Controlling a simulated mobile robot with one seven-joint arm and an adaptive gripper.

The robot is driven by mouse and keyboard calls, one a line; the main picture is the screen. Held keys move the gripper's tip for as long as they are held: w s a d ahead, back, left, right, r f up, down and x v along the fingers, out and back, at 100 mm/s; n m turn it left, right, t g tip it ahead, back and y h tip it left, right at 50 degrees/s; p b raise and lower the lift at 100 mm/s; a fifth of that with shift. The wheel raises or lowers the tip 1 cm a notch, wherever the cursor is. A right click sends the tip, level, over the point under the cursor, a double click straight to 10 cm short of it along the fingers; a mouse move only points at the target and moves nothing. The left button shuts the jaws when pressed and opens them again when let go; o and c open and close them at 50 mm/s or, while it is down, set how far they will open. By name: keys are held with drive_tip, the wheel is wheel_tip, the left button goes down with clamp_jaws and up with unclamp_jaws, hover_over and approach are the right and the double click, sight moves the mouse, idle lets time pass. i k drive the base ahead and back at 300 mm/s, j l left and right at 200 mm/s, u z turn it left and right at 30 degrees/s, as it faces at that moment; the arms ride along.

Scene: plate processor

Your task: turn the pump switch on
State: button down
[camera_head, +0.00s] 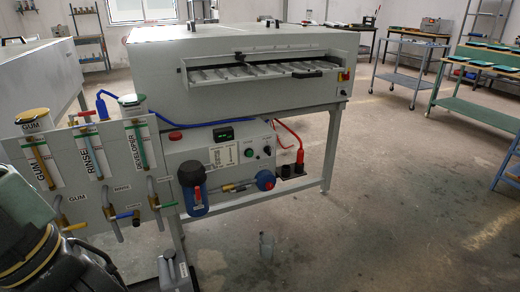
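The plate processor (250,100) stands in the middle of the camera_head view, a long grey cabinet on legs. Dark grey parts of my arm (22,222) with a yellowish band show at the lower left. I cannot make out my gripper.
A panel (80,180) with gum, rinse and developer tubes and valves stands at the left, close to my arm. A blue filter housing (194,192) and a red plug with its cable (299,156) flank the control box. A grey container (266,246) stands on otherwise open floor.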

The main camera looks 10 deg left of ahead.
sight(268, 150)
drive_tip(key=i+l, duration=0.15)
drive_tip(key=i, duration=0.25)
drive_tip(key=i+l, duration=0.15)
drive_tip(key=i, duration=0.3)
drive_tip(key=i+l, duration=0.1)
drive_tip(key=i, duration=0.3)
